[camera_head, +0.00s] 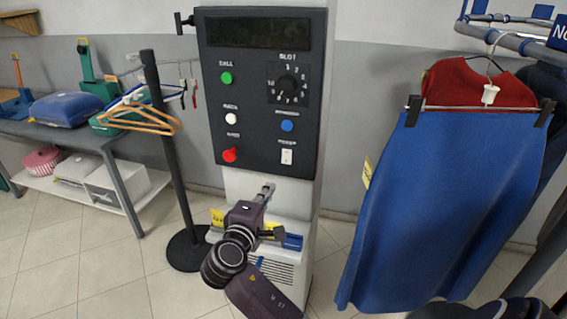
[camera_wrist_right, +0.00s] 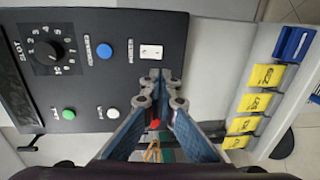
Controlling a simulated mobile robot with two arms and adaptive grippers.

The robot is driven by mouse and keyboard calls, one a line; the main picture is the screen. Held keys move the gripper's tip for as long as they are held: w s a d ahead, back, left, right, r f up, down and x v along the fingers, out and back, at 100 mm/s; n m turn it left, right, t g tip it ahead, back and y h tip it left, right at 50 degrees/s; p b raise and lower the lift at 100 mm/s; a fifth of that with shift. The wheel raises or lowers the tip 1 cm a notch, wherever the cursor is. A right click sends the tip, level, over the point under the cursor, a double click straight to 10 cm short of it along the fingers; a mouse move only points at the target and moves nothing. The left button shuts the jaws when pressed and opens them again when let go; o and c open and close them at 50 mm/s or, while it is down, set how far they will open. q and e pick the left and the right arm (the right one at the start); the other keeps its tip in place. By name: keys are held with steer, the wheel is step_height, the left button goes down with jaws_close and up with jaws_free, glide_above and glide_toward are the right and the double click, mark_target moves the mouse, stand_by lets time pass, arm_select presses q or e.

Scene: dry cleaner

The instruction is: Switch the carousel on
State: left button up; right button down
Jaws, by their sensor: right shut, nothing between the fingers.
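The carousel control panel (camera_head: 255,125) is a dark box on a white column, with a blank display at its top. A white rocker switch (camera_head: 287,157), its label apparently reading POWER, sits at the panel's lower right; it also shows in the right wrist view (camera_wrist_right: 151,52). I cannot tell which side is pressed. My right gripper (camera_head: 266,189) is shut and empty, just below the panel and the switch. In the wrist view its fingertips (camera_wrist_right: 162,74) are close to the switch but look apart from it. My left gripper is not in view.
Around the switch are a blue button (camera_head: 287,126), a red button (camera_head: 230,155), a white button (camera_head: 231,118), a green button (camera_head: 226,78) and a slot dial (camera_head: 288,90). A blue skirt (camera_head: 440,200) hangs at right. A black post (camera_head: 160,130) stands at left.

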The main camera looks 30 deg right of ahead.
mark_target(286, 162)
steer(key=shift+r, duration=0.2)
steer(key=shift+d, duration=0.1)
steer(key=p+x, duration=0.3)
steer(key=x, duration=0.9)
steer(key=shift+w+d+p, duration=0.15)
steer(key=shift+d+p, duration=0.1)
steer(key=shift+p, duration=0.05)
steer(key=shift+w+d+f, duration=0.15)
steer(key=shift+w+d, duration=0.3)
steer(key=shift+d, duration=0.05)
